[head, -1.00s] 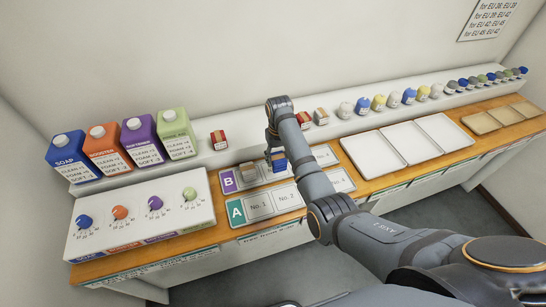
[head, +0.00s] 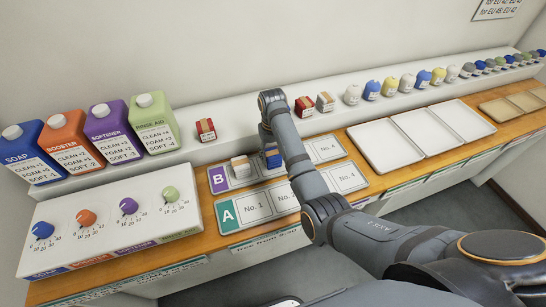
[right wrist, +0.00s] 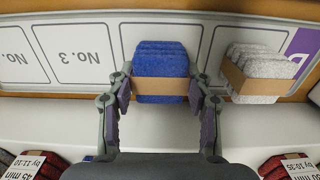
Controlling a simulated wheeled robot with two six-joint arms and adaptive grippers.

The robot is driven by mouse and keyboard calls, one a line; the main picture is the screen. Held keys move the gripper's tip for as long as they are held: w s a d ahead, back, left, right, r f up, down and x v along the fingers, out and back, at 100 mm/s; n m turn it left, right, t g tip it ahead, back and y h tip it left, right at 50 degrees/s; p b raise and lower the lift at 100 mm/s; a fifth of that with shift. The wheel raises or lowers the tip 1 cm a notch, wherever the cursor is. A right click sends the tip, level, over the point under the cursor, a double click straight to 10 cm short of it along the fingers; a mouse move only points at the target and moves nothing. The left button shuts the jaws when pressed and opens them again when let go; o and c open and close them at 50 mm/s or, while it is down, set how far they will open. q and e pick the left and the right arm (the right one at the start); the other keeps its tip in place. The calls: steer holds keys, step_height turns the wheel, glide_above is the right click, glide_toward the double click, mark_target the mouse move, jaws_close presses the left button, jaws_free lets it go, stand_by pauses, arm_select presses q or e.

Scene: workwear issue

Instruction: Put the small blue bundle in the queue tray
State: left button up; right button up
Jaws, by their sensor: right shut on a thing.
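A blue folded bundle with a brown band (head: 273,160) is at the second place of the row marked B (head: 218,181). My right gripper (head: 270,142) is above it, pointing down. In the right wrist view the blue bundle (right wrist: 161,62) lies between the two fingertips (right wrist: 163,88), shut on its sides. I cannot tell whether it is lifted off the row. A pale grey bundle (head: 240,168) sits beside it at the first place. Nothing visible is labelled as the queue tray. A white tray with three compartments (head: 376,147) lies empty to the right. My left gripper is not in view.
The row marked A (head: 227,214) in front is empty where it shows. Red bundles (head: 206,129) and a grey one (head: 325,101) stand on the back shelf, with several coloured items further right. Cartons (head: 154,125) and a knob panel (head: 105,222) are left. A brown tray (head: 505,104) is far right.

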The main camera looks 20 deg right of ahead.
steer(key=shift+s+r, duration=0.15)
steer(key=o, duration=1.3)
steer(key=shift+f, duration=0.2)
steer(key=shift+c, duration=0.2)
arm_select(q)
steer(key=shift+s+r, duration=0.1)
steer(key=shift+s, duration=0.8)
arm_select(e)
steer(key=shift+r, duration=0.1)
